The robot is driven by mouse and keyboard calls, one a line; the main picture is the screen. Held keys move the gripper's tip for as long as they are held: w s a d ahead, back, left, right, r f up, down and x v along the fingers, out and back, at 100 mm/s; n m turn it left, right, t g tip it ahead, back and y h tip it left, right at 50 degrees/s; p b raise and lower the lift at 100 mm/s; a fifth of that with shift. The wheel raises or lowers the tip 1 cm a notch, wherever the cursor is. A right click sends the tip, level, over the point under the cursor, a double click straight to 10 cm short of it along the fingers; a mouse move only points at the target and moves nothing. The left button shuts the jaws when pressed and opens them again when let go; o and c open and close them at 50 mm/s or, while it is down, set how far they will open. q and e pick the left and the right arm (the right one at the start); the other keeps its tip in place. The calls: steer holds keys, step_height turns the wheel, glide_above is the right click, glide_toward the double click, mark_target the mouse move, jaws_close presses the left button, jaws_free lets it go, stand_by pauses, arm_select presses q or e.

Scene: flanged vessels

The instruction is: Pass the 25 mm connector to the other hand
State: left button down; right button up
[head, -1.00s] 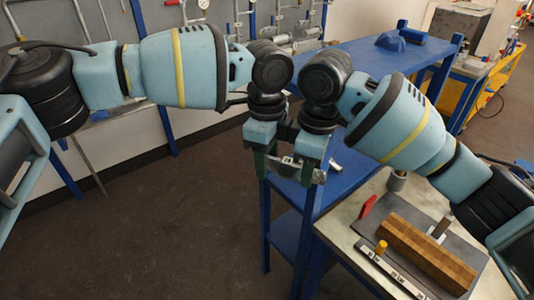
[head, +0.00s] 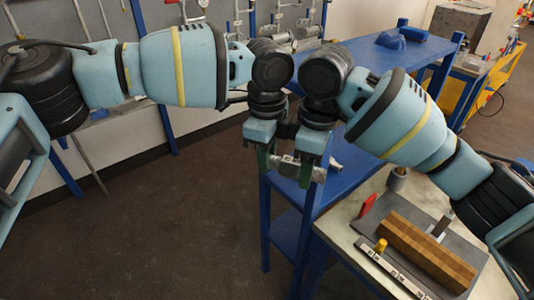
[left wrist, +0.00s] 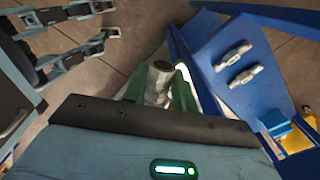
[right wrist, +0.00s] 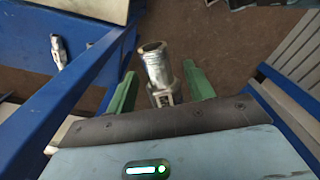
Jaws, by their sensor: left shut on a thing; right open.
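The connector (head: 288,160), a silvery metal pipe fitting, is held in the air between my two grippers, in front of the blue shelf unit. My left gripper (head: 266,160) is shut on it; in the left wrist view the connector (left wrist: 158,86) stands up between the green fingers. My right gripper (head: 307,168) is close beside it on the right. In the right wrist view its green fingers (right wrist: 162,88) are spread either side of the connector (right wrist: 155,68), with gaps showing on both sides. The grip contact is partly hidden in the head view.
Two similar fittings lie on the blue shelf, seen in the left wrist view (left wrist: 238,66). One shows behind my right gripper in the head view (head: 335,166). A workbench with a wooden block (head: 425,250) and red piece (head: 368,204) stands at lower right. Open floor lies left.

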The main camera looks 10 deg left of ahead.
step_height(320, 180, up, 12)
steer(key=shift+f, duration=0.2)
steer(key=shift+d, duration=0.15)
steer(key=w+d+f+m+t+y, duration=0.1)
steer(key=w+d+f+m, duration=0.3)
steer(key=f, duration=0.4)
steer(key=w+d+f+m, duration=0.1)
steer(key=d+f+m, duration=0.3)
steer(key=f+m, duration=0.3)
steer(key=s+a+f+t+y, duration=0.2)
steer(key=f, duration=0.8)
steer(key=s+a+f+t+y, duration=0.1)
steer(key=s+f+y, duration=0.1)
steer(key=f, duration=0.9)
steer(key=s+d+f+m+t, duration=0.2)
steer(key=s+d+f+t, duration=0.2)
steer(key=s+f, duration=0.75)
steer(key=s+d+f+h, duration=0.1)
steer(key=s+d, duration=0.3)
steer(key=s, duration=0.3)
steer(key=s+d+f+t+h, duration=0.1)
steer(key=s+d+h, duration=0.1)
steer(key=s+d, duration=0.2)
steer(key=s, duration=0.3)
steer(key=shift+f+t, duration=0.25)
steer(key=shift+t, duration=0.05)
